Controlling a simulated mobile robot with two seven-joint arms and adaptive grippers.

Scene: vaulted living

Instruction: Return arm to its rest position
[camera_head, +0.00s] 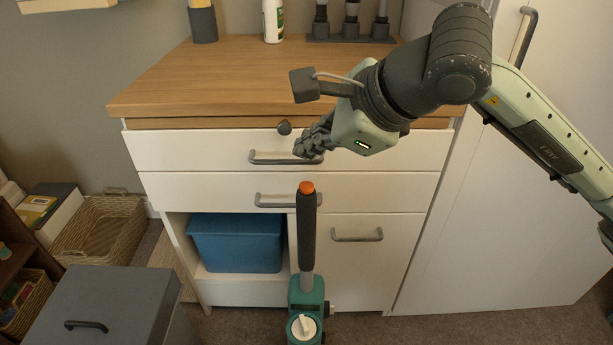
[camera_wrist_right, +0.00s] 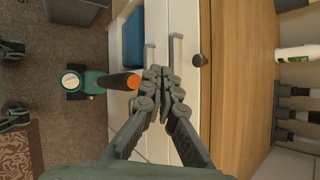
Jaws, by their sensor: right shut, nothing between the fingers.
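My right arm (camera_head: 540,130) reaches in from the right in the head view. Its gripper (camera_head: 308,145) is in front of the top drawer (camera_head: 205,150) of a white cabinet, close to that drawer's grey handle (camera_head: 265,160). In the right wrist view the fingers of the right gripper (camera_wrist_right: 160,78) are closed together with nothing between them. From these views I cannot tell whether the fingers touch the handle.
A dark upright post with an orange top (camera_head: 307,188) stands on a teal base before the cabinet. A round dark knob (camera_head: 284,128) is at the worktop's front edge. A blue bin (camera_head: 236,243) sits in the open shelf. A grey box (camera_head: 100,308) is at lower left.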

